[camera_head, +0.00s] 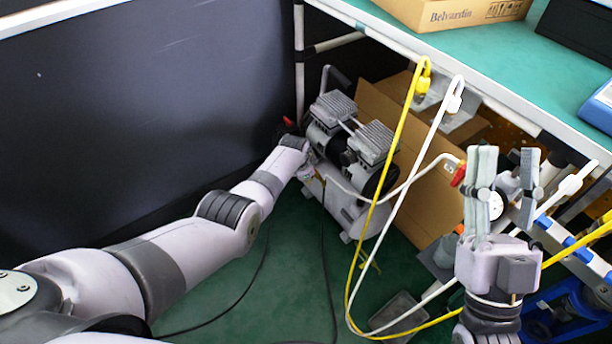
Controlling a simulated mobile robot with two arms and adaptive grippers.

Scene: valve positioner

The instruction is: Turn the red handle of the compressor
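The grey compressor (340,207) stands on the green floor under the table, with two finned heads on top. A small red part (289,122) shows at its left side, beside the end of my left arm. Another red handle (459,174) sits at the end of a white hose, just left of my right gripper. My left arm reaches to the compressor's left side; its gripper is mostly hidden there, and I cannot tell whether it touches the red part. My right gripper (507,152) points up with its two fingers apart, in front of a small gauge (496,205).
A yellow cable (397,150) and a white cable (424,150) hang from the table (470,45) between the compressor and my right gripper. A cardboard sheet (425,205) stands behind the compressor. A dark panel (130,120) bounds the left.

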